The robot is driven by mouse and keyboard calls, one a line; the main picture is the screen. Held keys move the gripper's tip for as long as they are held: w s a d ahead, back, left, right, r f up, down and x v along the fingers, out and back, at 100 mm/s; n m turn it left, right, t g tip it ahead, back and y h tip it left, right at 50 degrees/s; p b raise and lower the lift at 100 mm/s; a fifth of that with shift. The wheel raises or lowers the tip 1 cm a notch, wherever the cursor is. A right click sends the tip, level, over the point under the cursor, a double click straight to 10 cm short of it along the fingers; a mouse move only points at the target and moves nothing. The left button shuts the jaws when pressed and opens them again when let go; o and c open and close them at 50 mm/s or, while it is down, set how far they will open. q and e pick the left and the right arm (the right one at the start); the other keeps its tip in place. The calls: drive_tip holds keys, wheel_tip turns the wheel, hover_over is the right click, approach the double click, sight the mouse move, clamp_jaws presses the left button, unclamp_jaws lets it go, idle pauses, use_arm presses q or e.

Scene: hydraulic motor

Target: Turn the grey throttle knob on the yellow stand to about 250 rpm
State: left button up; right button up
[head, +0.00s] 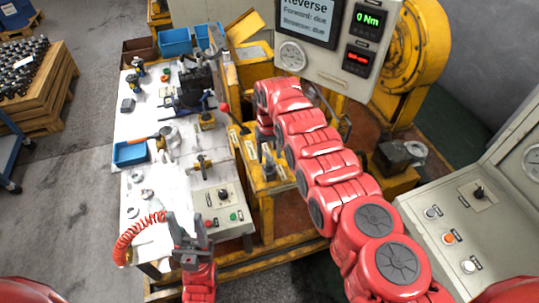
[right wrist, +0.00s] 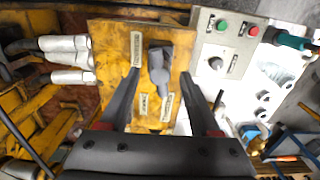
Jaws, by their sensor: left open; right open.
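The grey throttle knob (right wrist: 159,66) sits on the yellow stand (right wrist: 110,37), whose top bears several small labels. In the right wrist view my right gripper (right wrist: 160,78) is open, with one finger on each side of the knob and gaps to both. In the head view the right arm reaches over the yellow stand (head: 266,188) and its links partly hide the gripper and knob. My left gripper (head: 188,226) is open and empty by the front of the white bench, away from the stand. The red display (head: 358,60) is too small to read.
A grey control box (head: 222,200) with buttons stands left of the yellow stand. The white bench (head: 145,105) holds tools, parts, a blue tray (head: 130,153) and a coiled red hose (head: 133,238). A screen panel (head: 328,53) stands behind. A grey console (head: 462,215) is at right.

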drive_tip(key=shift+f, duration=0.4)
drive_tip(key=shift+c, duration=0.3)
clamp_jaws()
drive_tip(key=shift+n+b, duration=0.4)
drive_tip(key=shift+o, duration=0.3)
unclamp_jaws()
drive_tip(key=shift+r, duration=0.15)
